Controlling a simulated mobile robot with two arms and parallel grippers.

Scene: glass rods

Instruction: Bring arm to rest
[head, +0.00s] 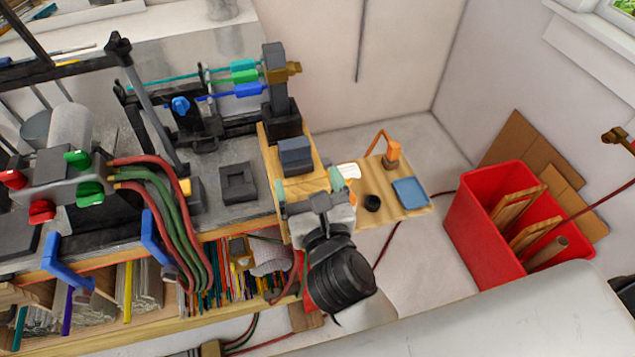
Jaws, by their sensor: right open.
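My right gripper (309,186) is near the middle of the head view, its arm coming up from the bottom. Its two fingers, with pale teal pads, are spread apart and nothing shows between them. They point away from me, over the wooden board (284,226) at the right end of the workbench. A dark grey block (295,156) stands on the board just beyond the fingertips. Whether the fingers touch the board cannot be told. My left gripper is not in view.
A lathe-like rig with coloured knobs (245,76) stands behind. A burner with red and green hoses (75,180) is at left. A small wooden shelf (412,207) holds a blue pad (410,193). A red bin (478,228) stands right; floor between is mostly clear.

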